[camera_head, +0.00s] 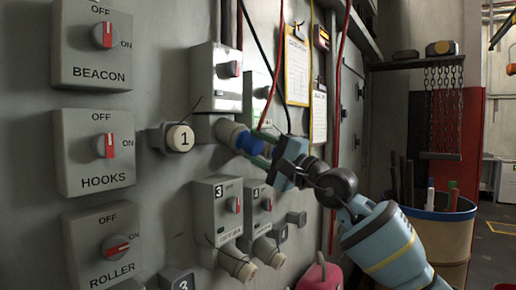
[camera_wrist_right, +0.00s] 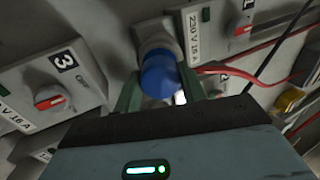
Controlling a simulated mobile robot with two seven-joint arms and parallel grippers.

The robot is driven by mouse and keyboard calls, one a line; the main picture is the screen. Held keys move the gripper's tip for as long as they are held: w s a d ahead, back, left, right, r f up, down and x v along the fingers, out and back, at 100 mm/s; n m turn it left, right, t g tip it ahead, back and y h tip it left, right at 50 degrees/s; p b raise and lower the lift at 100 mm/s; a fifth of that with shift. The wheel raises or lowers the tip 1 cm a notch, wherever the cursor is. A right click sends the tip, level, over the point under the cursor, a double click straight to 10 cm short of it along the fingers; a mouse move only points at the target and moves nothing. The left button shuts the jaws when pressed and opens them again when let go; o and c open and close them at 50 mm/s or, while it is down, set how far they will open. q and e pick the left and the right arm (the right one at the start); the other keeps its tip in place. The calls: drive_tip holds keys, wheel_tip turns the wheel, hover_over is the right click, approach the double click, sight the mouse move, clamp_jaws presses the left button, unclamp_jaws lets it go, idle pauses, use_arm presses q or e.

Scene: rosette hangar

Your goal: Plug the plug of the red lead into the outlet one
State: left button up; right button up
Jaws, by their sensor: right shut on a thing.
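My right gripper (camera_head: 260,147) reaches in from the right and is shut on a blue plug (camera_head: 249,143). In the right wrist view the plug (camera_wrist_right: 158,75) sits between the two green fingers. Its far end meets the round grey mouth of an outlet (camera_head: 229,131), also seen in the wrist view (camera_wrist_right: 153,40); how deep it sits I cannot tell. The outlet is under the upper switch box (camera_head: 214,78), whose number I cannot read. A red lead (camera_wrist_right: 232,70) runs beside the plug; its joint with the plug is hidden. My left gripper is not in view.
A round cap marked 1 (camera_head: 180,138) sits left of the outlet. Boxes 3 (camera_head: 213,210) and 4 (camera_head: 259,208) are below. Red and black cables hang close around my right gripper. A drum (camera_head: 437,228) stands at the right.

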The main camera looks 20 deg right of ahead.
drive_tip(key=shift+w+a+r, duration=0.2)
drive_tip(key=shift+w+a, duration=0.1)
drive_tip(key=shift+w, duration=0.1)
drive_tip(key=o, duration=1.4)
drive_tip(key=v, duration=0.6)
drive_tip(key=shift+d+f+b, duration=0.1)
drive_tip(key=shift+f+b, duration=0.1)
drive_tip(key=shift+b, duration=0.2)
drive_tip(key=shift+s+d, duration=0.4)
drive_tip(key=shift+s, duration=0.3)
